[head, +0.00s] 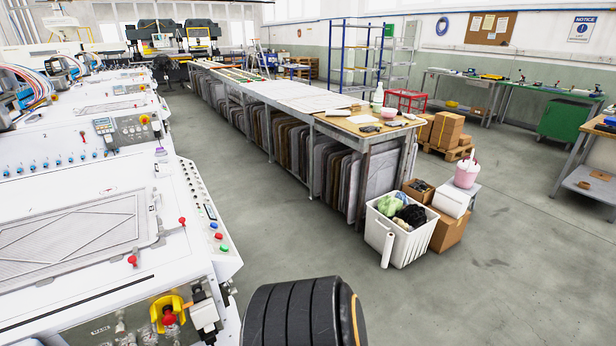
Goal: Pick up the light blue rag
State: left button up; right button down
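I cannot make out a clear light blue rag in the head view. A white bin (396,246) on the floor, right of centre, holds bunched cloths. A pale green cloth (389,206) is at its left and a black cloth (411,215) at its right; other pieces are too small to tell apart. A long table (290,100) stands behind the bin, with small dark and pale items on its near end. Neither of my grippers is in view.
A long white machine (80,240) with panels and knobs fills the left side. Cardboard boxes (448,232) and a pink bucket (466,174) stand right of the bin. A blue shelf rack (356,60) and workbenches are farther back. Grey floor is open between machine and table.

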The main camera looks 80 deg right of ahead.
aim_at(402, 195)
jog(key=z, duration=3.55)
jog(key=i+l+u, duration=0.15)
jog(key=i+l, duration=0.25)
jog(key=i, duration=0.5)
jog(key=i+l+u, duration=0.2)
jog(key=i+l, duration=0.25)
jog(key=i, duration=0.4)
jog(key=i+l+u, duration=0.15)
jog(key=i+l, duration=0.45)
jog(key=i, duration=0.25)
jog(key=i+l+u, duration=0.15)
jog(key=i+l, duration=0.6)
